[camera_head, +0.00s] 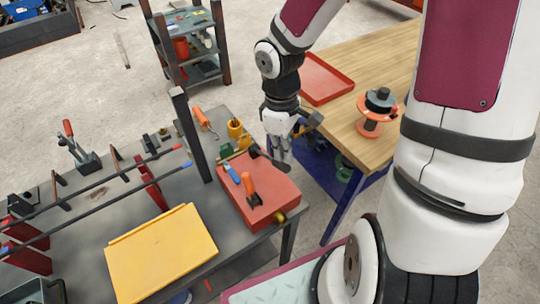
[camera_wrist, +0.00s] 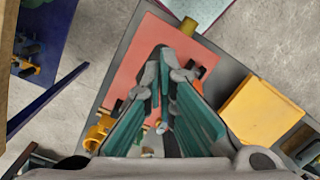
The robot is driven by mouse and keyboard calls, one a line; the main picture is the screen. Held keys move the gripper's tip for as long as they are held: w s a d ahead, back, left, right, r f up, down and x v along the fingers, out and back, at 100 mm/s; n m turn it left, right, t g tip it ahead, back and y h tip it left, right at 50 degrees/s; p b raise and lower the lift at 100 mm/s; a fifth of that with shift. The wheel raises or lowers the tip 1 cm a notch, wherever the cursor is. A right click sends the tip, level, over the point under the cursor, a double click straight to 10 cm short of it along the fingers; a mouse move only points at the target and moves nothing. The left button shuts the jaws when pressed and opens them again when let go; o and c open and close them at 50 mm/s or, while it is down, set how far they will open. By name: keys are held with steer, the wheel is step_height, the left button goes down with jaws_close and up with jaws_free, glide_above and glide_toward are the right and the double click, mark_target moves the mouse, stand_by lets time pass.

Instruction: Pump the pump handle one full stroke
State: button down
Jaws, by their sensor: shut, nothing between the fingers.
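No part is clearly recognisable as the pump handle. A red block (camera_head: 270,200) with a brass end piece lies on the grey bench. An orange-gripped tool (camera_head: 250,186) and a blue-gripped tool (camera_head: 231,173) lie on it. A yellow fitting (camera_head: 237,130) stands at its far end, and also shows in the wrist view (camera_wrist: 98,132). My gripper (camera_head: 283,164) points down above the far right part of the red block. In the wrist view my gripper (camera_wrist: 170,75) is shut and empty over the red block (camera_wrist: 140,52). Its fingers hide part of the block.
A dark upright post (camera_head: 191,135) stands left of the block. A yellow plate (camera_head: 160,255) and clamped bars fill the bench's left side. A wooden table (camera_head: 370,60) with a red tray (camera_head: 325,78) and an orange spool (camera_head: 377,112) stands to the right.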

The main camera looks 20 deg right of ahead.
steer(key=shift+s+f, duration=0.3)
steer(key=shift+f, duration=0.3)
steer(key=shift+s+d+f+b, duration=0.1)
steer(key=shift+s+f+b, duration=0.25)
steer(key=shift+f, duration=0.35)
